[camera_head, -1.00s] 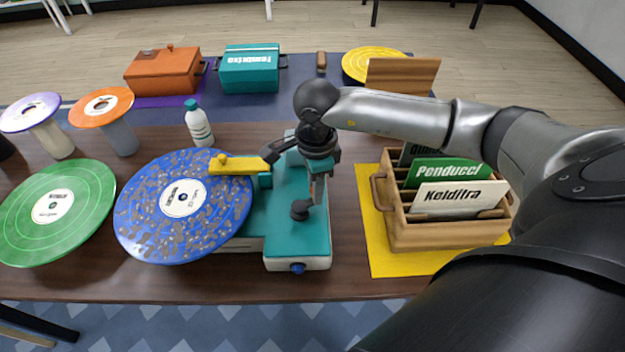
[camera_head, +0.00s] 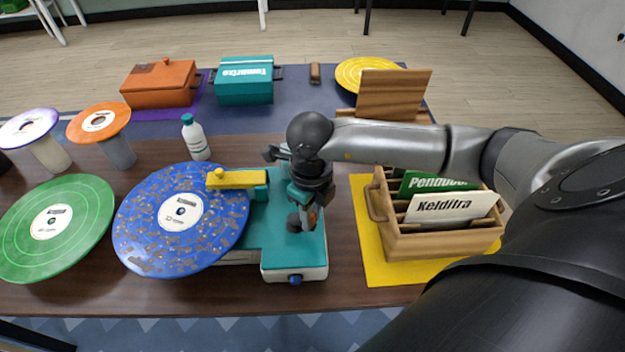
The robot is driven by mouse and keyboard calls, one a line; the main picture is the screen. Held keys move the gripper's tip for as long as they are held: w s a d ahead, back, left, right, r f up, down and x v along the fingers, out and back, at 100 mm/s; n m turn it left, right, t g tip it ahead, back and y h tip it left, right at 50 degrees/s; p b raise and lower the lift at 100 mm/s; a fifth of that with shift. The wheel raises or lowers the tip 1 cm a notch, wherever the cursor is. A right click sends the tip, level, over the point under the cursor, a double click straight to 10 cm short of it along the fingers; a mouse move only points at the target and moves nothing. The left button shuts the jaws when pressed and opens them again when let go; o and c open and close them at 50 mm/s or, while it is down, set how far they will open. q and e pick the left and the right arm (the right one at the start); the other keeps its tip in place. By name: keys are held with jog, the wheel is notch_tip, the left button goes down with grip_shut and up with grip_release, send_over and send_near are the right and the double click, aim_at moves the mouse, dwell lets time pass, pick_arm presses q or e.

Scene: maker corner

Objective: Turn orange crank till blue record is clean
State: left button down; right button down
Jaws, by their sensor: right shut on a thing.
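The blue record (camera_head: 150,228) lies on the teal and white machine (camera_head: 285,245), overhanging its left side. Grey-brown dirt patches are scattered over it, thickest near the outer edge. A yellow arm (camera_head: 235,179) reaches from the machine over the record's upper right part. My right gripper (camera_head: 303,218) points down over the machine's top and is shut on the orange crank (camera_head: 313,215). Only a small orange bit of the crank shows; my gripper and wrist hide the rest. My left gripper is not in view.
A green record (camera_head: 85,240) lies left of the blue one. A white bottle (camera_head: 195,140) with a teal cap stands behind. A wooden crate (camera_head: 430,242) of record sleeves stands on a yellow mat (camera_head: 385,272) at right. Orange (camera_head: 160,85) and teal (camera_head: 243,90) boxes stand at the back.

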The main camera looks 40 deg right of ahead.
jog(key=m, duration=0.1)
jog(key=a+m, duration=0.1)
jog(key=m+p, duration=0.1)
jog(key=shift+s+a+m, duration=0.15)
jog(key=shift+s+m, duration=0.1)
jog(key=shift+m, duration=0.15)
jog(key=m, duration=0.1)
jog(key=a+m+p, duration=0.1)
jog(key=shift+r+m, duration=0.1)
jog(key=shift+m, duration=0.3)
jog(key=shift+w+a+m+p, duration=0.1)
jog(key=shift+a+m+p, duration=0.2)
jog(key=shift+m, duration=0.5)
jog(key=shift+w+a+m+p, duration=0.1)
jog(key=shift+a+m+p, duration=0.2)
jog(key=shift+m, duration=0.5)
jog(key=shift+w+a+m+p, duration=0.15)
jog(key=shift+m+p, duration=0.25)
jog(key=shift+m, duration=0.4)
jog(key=c, duration=0.8)
grip_release()
jog(key=shift+o, duration=0.2)
notch_tip(320, 180, up, 15)
jog(key=p, duration=0.1)
jog(key=shift+p, duration=0.35)
